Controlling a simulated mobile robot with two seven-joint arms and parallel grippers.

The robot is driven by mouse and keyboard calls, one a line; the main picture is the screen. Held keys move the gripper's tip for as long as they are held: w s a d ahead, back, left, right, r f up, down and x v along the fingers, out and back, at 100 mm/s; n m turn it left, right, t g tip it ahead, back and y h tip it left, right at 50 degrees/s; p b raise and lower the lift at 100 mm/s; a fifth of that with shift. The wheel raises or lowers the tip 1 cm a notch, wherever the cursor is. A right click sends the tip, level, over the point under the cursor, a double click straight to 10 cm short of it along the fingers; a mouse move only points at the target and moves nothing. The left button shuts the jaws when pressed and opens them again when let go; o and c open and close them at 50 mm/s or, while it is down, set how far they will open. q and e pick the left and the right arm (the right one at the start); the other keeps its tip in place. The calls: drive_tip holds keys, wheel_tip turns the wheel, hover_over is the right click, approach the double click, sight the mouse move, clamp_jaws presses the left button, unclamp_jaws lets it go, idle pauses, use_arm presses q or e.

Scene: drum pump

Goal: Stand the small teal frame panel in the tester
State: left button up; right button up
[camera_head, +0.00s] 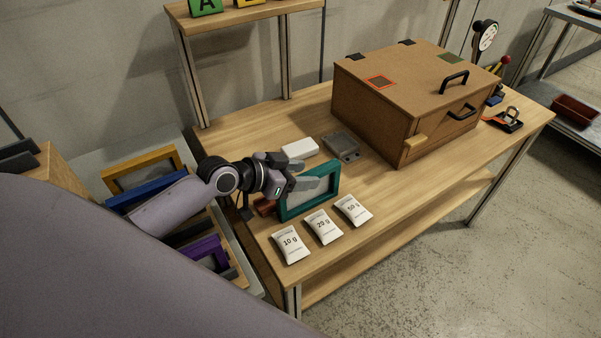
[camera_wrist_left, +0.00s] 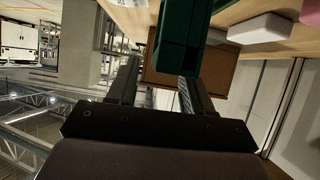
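The small teal frame panel (camera_head: 332,180) stands upright near the left end of the wooden table. Its lower left is by a reddish-brown block (camera_head: 265,206), partly hidden by my arm. I cannot tell whether this block is part of the tester, or whether it holds the panel. My left gripper (camera_head: 325,178) is at the panel, its two fingers spread apart across the panel's opening in the head view. In the left wrist view the teal panel (camera_wrist_left: 183,40) shows beyond the parted fingers, closer to the right-hand one; no grip on it shows. My right gripper is not in view.
Three packets, 10 g (camera_head: 291,244), 25 g (camera_head: 323,227) and 50 g (camera_head: 353,210), lie in front of the panel. A white block (camera_head: 300,148) and a grey plate (camera_head: 342,146) lie behind. A brown box (camera_head: 415,95) stands right. Yellow (camera_head: 140,163), blue and purple frames stand left.

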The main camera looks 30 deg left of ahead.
use_arm(q)
drive_tip(key=shift+r, duration=0.1)
drive_tip(key=shift+a+r, duration=0.1)
drive_tip(key=v, duration=1.1)
drive_tip(key=shift+s+r, duration=0.2)
drive_tip(key=shift+s, duration=0.1)
